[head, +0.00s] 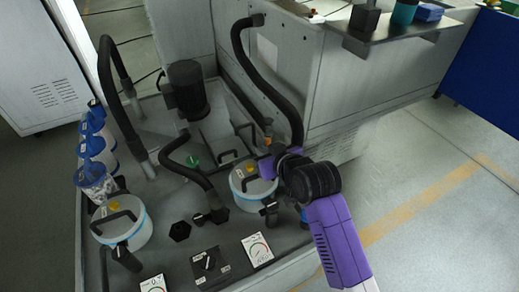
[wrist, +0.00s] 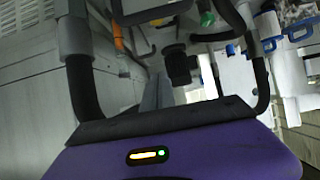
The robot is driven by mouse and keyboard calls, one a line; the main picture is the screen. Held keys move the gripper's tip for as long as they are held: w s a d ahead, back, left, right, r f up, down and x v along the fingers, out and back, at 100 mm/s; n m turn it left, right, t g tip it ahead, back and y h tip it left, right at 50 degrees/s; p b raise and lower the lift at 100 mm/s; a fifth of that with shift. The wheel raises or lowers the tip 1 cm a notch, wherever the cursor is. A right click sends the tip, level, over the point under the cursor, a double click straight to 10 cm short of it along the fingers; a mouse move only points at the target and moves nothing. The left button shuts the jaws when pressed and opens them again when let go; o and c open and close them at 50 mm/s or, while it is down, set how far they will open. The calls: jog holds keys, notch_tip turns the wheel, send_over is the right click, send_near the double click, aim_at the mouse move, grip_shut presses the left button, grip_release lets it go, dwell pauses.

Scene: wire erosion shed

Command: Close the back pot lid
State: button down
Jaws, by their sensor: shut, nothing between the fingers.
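The back pot (head: 247,200) is the right-hand, farther one of two white pots with a blue band in the head view. Its pale lid (head: 262,187) has a black handle and a yellow cap and looks down or nearly down on the rim; a small gap cannot be ruled out. My gripper (head: 265,165) is shut and empty at the lid's right side, partly hiding it; touching or just apart I cannot tell. In the wrist view my gripper (wrist: 158,95) points at dark hoses and fittings, and the lid is not clearly visible.
The front pot (head: 124,228) stands at the left with its lid on. Black hoses (head: 268,75) arch over the grey deck. A motor (head: 188,90) stands behind. Gauges (head: 257,249) sit in front. Open floor lies right.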

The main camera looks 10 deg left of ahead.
aim_at(272, 188)
jog(key=s+d+f+t+y+b, duration=0.1)
jog(key=s+f+t+b, duration=0.1)
jog(key=b, duration=0.6)
jog(key=s+d+f+t+y+b, duration=0.1)
jog(key=s+f+b, duration=0.1)
jog(key=f+b, duration=0.3)
jog(key=s+d+f+t+y+b, duration=0.1)
jog(key=f+b, duration=0.3)
jog(key=b, duration=0.8)
jog(key=shift+s+d+t+y, duration=0.4)
jog(key=shift+s+d+t, duration=0.05)
jog(key=shift+t, duration=0.35)
jog(key=shift+b, duration=0.3)
jog(key=shift+r, duration=0.1)
